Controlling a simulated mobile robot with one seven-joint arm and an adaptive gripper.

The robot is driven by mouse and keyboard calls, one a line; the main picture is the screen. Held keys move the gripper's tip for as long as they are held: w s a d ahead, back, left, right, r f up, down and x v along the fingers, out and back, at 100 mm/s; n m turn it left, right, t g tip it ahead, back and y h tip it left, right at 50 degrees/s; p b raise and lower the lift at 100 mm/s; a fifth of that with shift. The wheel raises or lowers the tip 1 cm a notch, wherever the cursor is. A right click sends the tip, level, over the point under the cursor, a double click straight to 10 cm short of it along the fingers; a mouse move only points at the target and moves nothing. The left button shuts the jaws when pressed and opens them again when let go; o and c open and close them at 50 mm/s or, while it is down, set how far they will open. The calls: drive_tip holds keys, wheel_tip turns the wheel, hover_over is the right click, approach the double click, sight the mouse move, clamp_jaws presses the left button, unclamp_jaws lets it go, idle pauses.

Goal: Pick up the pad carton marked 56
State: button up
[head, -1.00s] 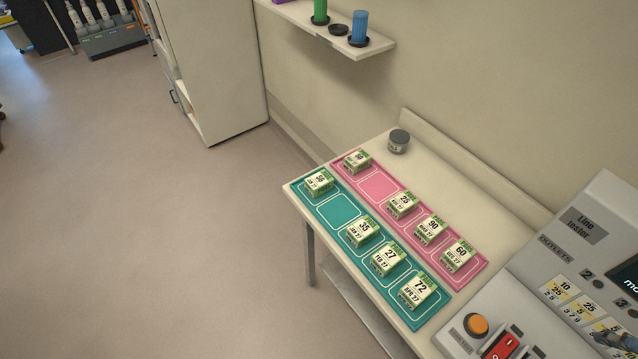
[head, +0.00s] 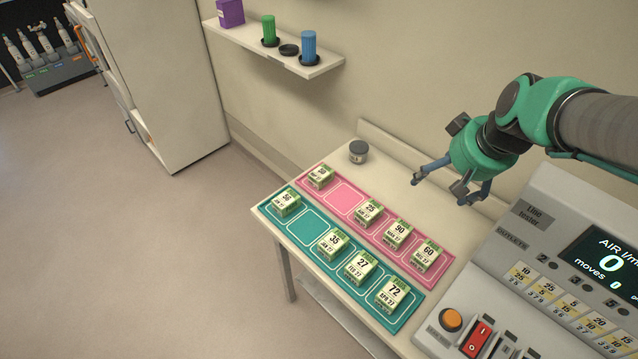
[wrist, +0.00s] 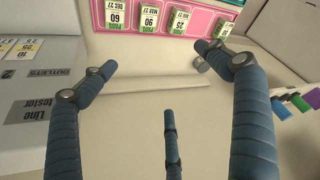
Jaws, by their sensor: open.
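The pad carton marked 56 (head: 285,202) is a small pale box with a green top strip. It sits in the far left cell of the teal mat (head: 304,228) in the head view. It does not show in the wrist view. My gripper (head: 440,186) is open and empty in the head view, above the back of the table, right of and well apart from the carton. Its blue fingers (wrist: 165,85) spread wide in the wrist view, over bare table and wall.
Cartons marked 35 (head: 332,243), 27 (head: 361,267) and 72 (head: 393,295) share the teal mat. The pink mat (head: 344,196) holds similar cartons. A grey jar (head: 358,152) stands behind. The line tester (head: 535,215) is at right; a shelf (head: 318,68) hangs above.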

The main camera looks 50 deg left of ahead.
drive_tip(key=s+a+f+n+g, duration=0.1)
drive_tip(key=s+a+f, duration=0.3)
drive_tip(key=a, duration=0.8)
drive_tip(key=s+a+f+n+g+p, duration=0.1)
drive_tip(key=s+a+f+n, duration=0.3)
drive_tip(key=a+f, duration=0.5)
drive_tip(key=s+a+f+n+p, duration=0.1)
drive_tip(key=s+a+f, duration=0.4)
drive_tip(key=a, duration=1)
wheel_tip(320, 180, down, 2)
drive_tip(key=shift+a+f+n+g+y, duration=0.2)
drive_tip(key=shift+n+g+y, duration=0.15)
drive_tip(key=shift+n, duration=0.35)
drive_tip(key=shift+s, duration=0.1)
hover_over(287, 199)
drive_tip(key=d, duration=0.2)
drive_tip(key=f, duration=0.7)
drive_tip(key=shift+s+a+f, duration=0.15)
drive_tip(key=shift+s+f, duration=0.05)
drive_tip(key=shift+f, duration=0.2)
drive_tip(key=shift+f, duration=0.15)
drive_tip(key=shift+x, duration=2.5)
drive_tip(key=shift+w, duration=0.15)
